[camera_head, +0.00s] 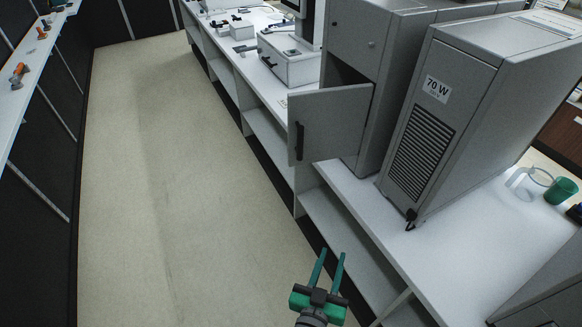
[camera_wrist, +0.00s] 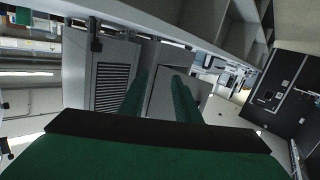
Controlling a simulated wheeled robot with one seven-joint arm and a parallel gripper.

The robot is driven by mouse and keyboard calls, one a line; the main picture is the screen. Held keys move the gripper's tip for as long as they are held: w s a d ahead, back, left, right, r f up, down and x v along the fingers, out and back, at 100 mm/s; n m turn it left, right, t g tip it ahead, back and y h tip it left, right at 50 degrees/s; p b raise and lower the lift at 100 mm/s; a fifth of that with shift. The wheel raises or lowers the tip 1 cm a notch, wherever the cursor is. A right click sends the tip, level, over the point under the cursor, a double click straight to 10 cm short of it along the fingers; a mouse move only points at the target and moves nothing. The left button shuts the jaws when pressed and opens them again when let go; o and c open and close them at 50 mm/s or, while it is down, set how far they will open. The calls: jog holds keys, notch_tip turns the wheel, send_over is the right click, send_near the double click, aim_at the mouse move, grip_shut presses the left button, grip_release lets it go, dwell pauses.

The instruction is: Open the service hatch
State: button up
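The service hatch (camera_head: 330,122) is a grey door with a black bar handle (camera_head: 299,141) near its free edge. It stands swung out from a tall grey machine (camera_head: 372,45), jutting over the counter's front edge. A dark opening (camera_head: 345,72) shows behind it. My gripper (camera_head: 331,253) is green, low in the head view, out in front of the counter and well apart from the hatch. Its two fingers are spread with nothing between them. In the wrist view, my gripper (camera_wrist: 164,80) points towards grey panels, one likely the hatch (camera_wrist: 170,92); the handle is unclear there.
A grey machine marked 70 W (camera_head: 437,125), with a vented front, stands right of the hatch. The white counter (camera_head: 465,250) has open shelves below. A green cup (camera_head: 561,190) and a clear jug (camera_head: 527,180) stand at right. The aisle floor (camera_head: 170,200) is clear.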

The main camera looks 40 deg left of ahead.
jog(key=w+a+r+y, duration=0.1)
jog(key=w+a+r, duration=0.45)
jog(key=a, duration=0.35)
jog(key=y, duration=0.1)
send_near(299, 146)
jog(key=w, duration=0.1)
jog(key=shift+t, duration=0.4)
jog(key=x, duration=0.8)
jog(key=shift+a+f, duration=0.3)
jog(key=shift+w+f, duration=0.1)
jog(key=shift+c, duration=1.2)
grip_shut()
jog(key=shift+s+d, duration=0.3)
jog(key=shift+d, duration=0.35)
jog(key=shift+s+d, duration=0.3)
jog(key=shift+d, duration=0.4)
jog(key=shift+s+d, duration=0.3)
jog(key=shift+d, duration=0.35)
jog(key=shift+o, duration=2.1)
grip_release()
